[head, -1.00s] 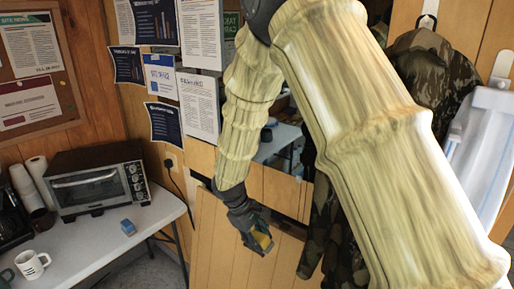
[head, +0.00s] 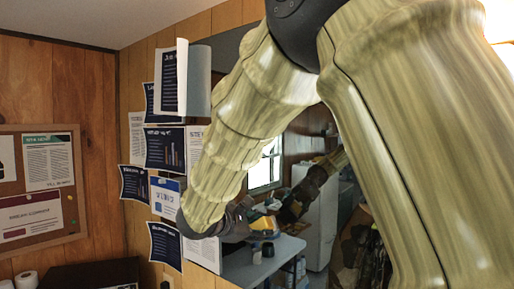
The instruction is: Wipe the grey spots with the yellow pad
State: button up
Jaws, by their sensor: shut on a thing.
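My gripper (head: 252,222) is in the lower middle of the head view, in front of a wall mirror (head: 268,172). It is shut on a pad, whose yellow part (head: 263,224) shows at the fingers. The pad is close to the glass; I cannot tell whether it touches. The mirror reflects my arm, a table and a white appliance. My arm covers much of the mirror's upper and right parts. I cannot make out any grey spots on the visible glass.
Paper notices (head: 165,147) hang on the wood wall just left of the mirror, close to my forearm. A corkboard (head: 72,205) is on the left wall. The dark top of a toaster oven (head: 90,276) shows at the bottom left. Dark clothing (head: 365,255) hangs at lower right.

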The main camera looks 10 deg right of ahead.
notch_tip(320, 180, up, 20)
jog(key=t+h+p, duration=0.2)
jog(key=p, duration=0.1)
notch_tip(320, 180, up, 16)
jog(key=t+h+b, duration=0.1)
send_over(258, 223)
jog(key=d, duration=0.3)
jog(key=shift+w+d+r, duration=0.15)
jog(key=shift+d+r, duration=0.05)
jog(key=shift+d, duration=0.2)
jog(key=shift+b+x, duration=0.35)
jog(key=shift+x, duration=0.6)
dwell(0.4)
jog(key=shift+s+d+p, duration=0.6)
jog(key=shift+s+p, duration=0.15)
jog(key=shift+p, duration=0.15)
jog(key=shift+s+d+p, duration=0.6)
jog(key=shift+s+p, duration=0.2)
jog(key=shift+p, duration=0.1)
